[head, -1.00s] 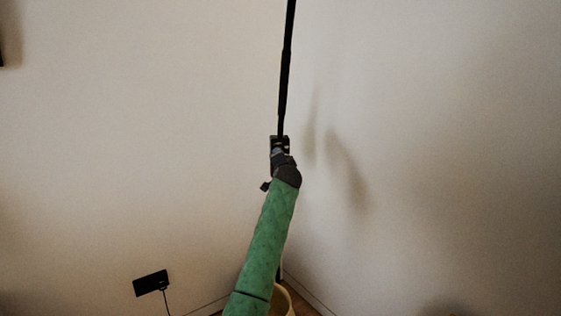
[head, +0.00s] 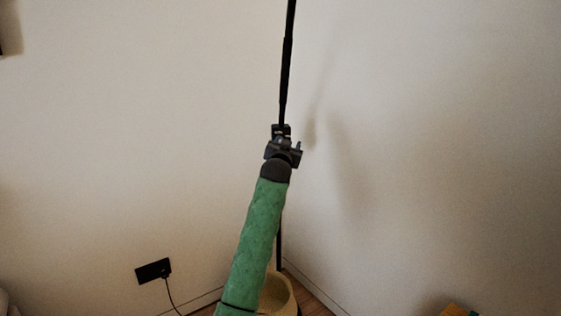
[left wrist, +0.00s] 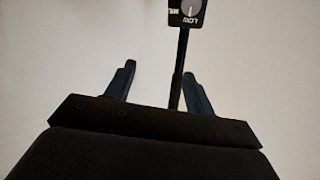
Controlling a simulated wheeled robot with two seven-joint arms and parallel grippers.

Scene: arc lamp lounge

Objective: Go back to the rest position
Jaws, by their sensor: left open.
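My left gripper (head: 284,147) is at the end of my green-sleeved arm, in front of the black lamp pole (head: 287,70). A small black control box (head: 281,130) is on the pole, just above the gripper in the head view. In the left wrist view the gripper (left wrist: 160,78) is open, with nothing held between its two dark fingers. There the box (left wrist: 187,12), with a grey dial and white lettering, is at the top edge, beyond the fingertips. My right gripper is out of view.
Plain walls meet in a corner behind the pole. A cream round basket or pot (head: 281,294) stands on the floor by the pole's foot, partly behind my arm. A black wall socket (head: 153,270) with a cord is at lower left. A yellowish object (head: 454,310) shows at the bottom right.

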